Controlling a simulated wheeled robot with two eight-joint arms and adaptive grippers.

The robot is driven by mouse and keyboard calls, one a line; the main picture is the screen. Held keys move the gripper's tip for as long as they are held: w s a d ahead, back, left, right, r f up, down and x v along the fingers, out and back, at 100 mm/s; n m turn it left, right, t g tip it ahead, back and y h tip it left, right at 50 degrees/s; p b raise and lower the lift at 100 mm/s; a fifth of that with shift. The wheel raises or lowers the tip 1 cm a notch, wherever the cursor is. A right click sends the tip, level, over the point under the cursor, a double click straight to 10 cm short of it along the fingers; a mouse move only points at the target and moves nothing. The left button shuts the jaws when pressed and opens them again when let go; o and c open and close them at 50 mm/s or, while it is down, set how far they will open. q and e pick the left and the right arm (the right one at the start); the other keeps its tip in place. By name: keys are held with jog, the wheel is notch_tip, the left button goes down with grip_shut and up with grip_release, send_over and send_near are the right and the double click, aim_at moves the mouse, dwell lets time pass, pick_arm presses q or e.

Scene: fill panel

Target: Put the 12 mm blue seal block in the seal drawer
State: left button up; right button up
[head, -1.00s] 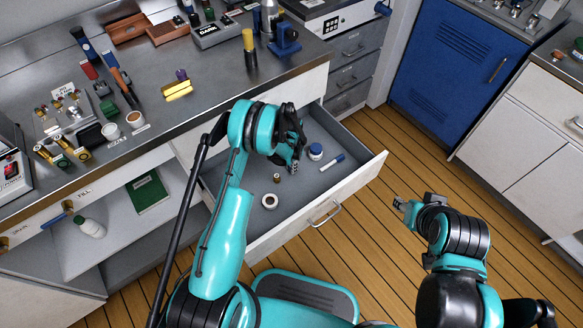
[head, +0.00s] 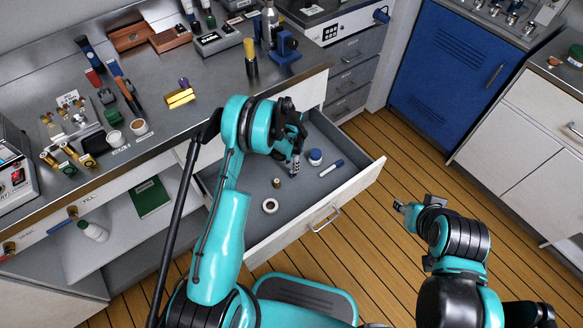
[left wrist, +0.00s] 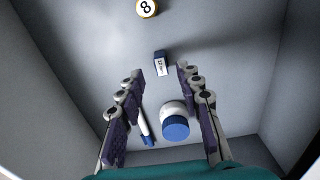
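The seal drawer (head: 345,187) is pulled out below the counter, and my left gripper (head: 295,171) is inside it. In the left wrist view the left gripper (left wrist: 161,78) is open, its two fingers well apart. The blue seal block (left wrist: 161,63), with a white label that seems to read 12 mm, shows between and just beyond the fingertips, with a gap on each side. It appears to be at the drawer floor; I cannot tell whether it touches. In the head view the fingers mostly hide it. My right gripper (head: 401,207) is above the wood floor, too small to read.
The counter (head: 205,120) carries several tools and gold blocks (head: 180,98).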

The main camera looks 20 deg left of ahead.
pick_arm(q)
notch_tip(320, 180, up, 6)
jog(key=f+p, duration=0.1)
notch_tip(320, 180, up, 12)
jog(key=n+t, duration=0.1)
send_over(291, 172)
jog(key=s, duration=0.1)
jog(key=s+r+n+t, duration=0.2)
jog(key=s+r, duration=0.4)
jog(key=r, duration=0.5)
jog(key=s+r+n+t, duration=0.2)
jog(key=s+r, duration=0.2)
jog(key=s, duration=0.5)
jog(key=s+r+n+t, duration=0.2)
jog(key=s+r, duration=0.2)
jog(key=s, duration=0.5)
jog(key=shift+s+d+n, duration=0.15)
jog(key=shift+s+n, duration=0.15)
jog(key=shift+s, duration=0.1)
jog(key=shift+f, duration=0.1)
